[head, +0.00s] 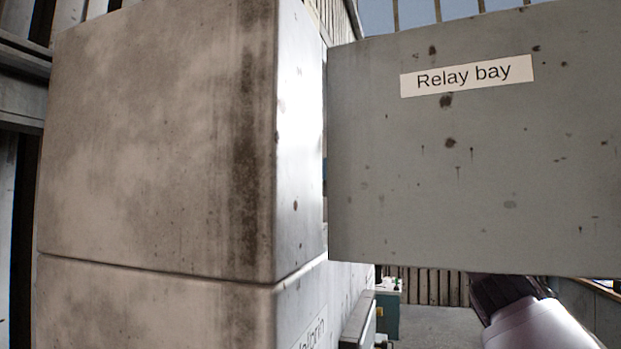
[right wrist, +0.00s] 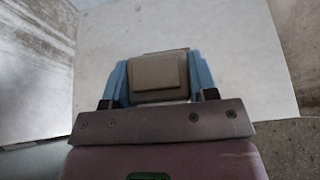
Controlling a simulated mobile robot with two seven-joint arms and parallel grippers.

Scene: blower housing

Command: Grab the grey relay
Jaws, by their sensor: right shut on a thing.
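A grey-brown block, which looks like the grey relay (right wrist: 157,76), sits between the blue fingers of my right gripper (right wrist: 158,63) in the right wrist view. The fingers are shut on its two sides. In the head view my right arm comes up at the lower right and passes behind a grey panel lettered "Relay bay" (head: 470,160). That panel hides the right gripper and the relay there. My left gripper is in neither view.
A large stained pale housing (head: 150,140) fills the left of the head view, close by. A pale flat surface (right wrist: 240,50) lies behind the relay in the wrist view. Open floor (head: 432,325) and a teal cabinet (head: 387,313) show beyond, below the panel.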

